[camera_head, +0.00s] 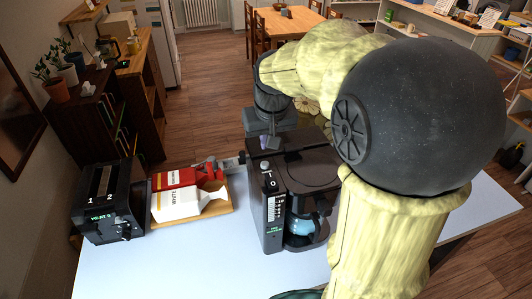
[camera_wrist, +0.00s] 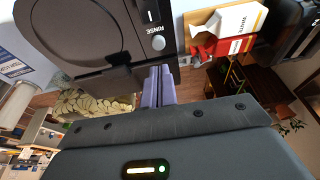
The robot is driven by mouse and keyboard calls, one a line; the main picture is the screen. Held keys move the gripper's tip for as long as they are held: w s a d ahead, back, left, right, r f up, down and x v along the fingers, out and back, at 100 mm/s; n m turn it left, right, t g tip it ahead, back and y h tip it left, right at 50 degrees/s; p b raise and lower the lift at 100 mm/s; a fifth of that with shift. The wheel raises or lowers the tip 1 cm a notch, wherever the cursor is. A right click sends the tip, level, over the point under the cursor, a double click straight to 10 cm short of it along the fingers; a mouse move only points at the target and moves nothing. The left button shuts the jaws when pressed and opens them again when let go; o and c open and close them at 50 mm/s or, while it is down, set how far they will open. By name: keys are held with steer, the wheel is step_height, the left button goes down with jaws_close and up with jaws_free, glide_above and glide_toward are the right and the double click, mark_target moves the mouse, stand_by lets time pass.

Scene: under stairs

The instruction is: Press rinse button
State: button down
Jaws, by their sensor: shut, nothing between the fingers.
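The dark coffee machine (camera_head: 297,172) stands on the pale table; its top also shows in the wrist view (camera_wrist: 85,25). The round grey rinse button (camera_wrist: 158,43) sits on that top beside the word RINSE, near a switch marking. My gripper (camera_wrist: 160,70) is shut and empty. In the wrist view its fingertips show just below the button in the picture; I cannot tell whether they touch the machine. In the head view my gripper (camera_head: 268,146) is over the machine's back part, and its fingertips are hard to make out.
A black toaster (camera_head: 110,200) stands at the table's left. Between it and the machine, red (camera_head: 185,178) and white (camera_head: 182,203) cartons are on a wooden board (camera_head: 215,216). The white tabletop (camera_head: 190,260) is clear in front of them.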

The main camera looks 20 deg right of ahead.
mark_target(265, 163)
steer(key=x, duration=0.2)
steer(key=p+x, duration=0.1)
steer(key=x, duration=0.3)
steer(key=shift+s+f, duration=0.1)
steer(key=shift+s, duration=0.45)
